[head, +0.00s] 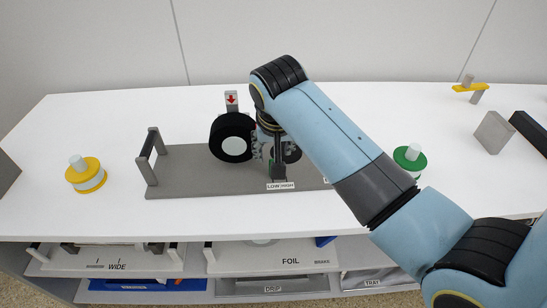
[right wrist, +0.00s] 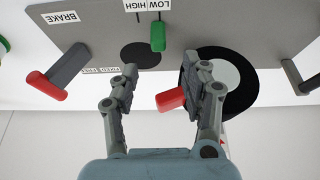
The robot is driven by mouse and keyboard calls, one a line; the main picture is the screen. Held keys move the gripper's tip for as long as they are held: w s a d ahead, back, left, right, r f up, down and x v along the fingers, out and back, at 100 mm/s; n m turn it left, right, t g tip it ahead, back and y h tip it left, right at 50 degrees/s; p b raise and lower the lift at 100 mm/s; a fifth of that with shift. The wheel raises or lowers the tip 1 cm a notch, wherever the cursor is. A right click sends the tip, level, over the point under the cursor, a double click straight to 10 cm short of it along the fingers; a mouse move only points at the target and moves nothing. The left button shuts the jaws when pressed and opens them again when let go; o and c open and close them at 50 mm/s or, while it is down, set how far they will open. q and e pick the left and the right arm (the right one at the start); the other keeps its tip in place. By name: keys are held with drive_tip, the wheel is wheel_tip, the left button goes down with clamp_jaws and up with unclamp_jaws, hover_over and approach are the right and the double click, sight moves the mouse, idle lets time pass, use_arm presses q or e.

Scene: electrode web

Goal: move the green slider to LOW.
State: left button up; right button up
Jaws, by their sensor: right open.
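The green slider (right wrist: 158,37) stands on the grey plate (right wrist: 225,25) in the right wrist view. It lines up with the LOW mark, the right one of the two label marks there; HIGH is to its left. In the head view my arm and gripper mostly hide it. My right gripper (right wrist: 160,68) is open and empty, with its fingertips just short of the slider and to either side of it, apart from it. In the head view the gripper (head: 279,165) hangs over the plate behind the LOW/HIGH label (head: 280,186). My left gripper is not in view.
A black roll (right wrist: 250,75) with a white core stands right of the gripper in the wrist view. A red-tipped peg (right wrist: 171,99) shows between the fingers, and a red-handled brake lever (right wrist: 46,87) stands left. A yellow spool (head: 85,178) and green spool (head: 409,160) flank the plate.

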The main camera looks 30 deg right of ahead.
drive_tip(key=b+x, duration=0.1)
drive_tip(key=x, duration=0.9)
drive_tip(key=shift+d+f, duration=0.2)
drive_tip(key=shift+f, duration=0.05)
clamp_jaws()
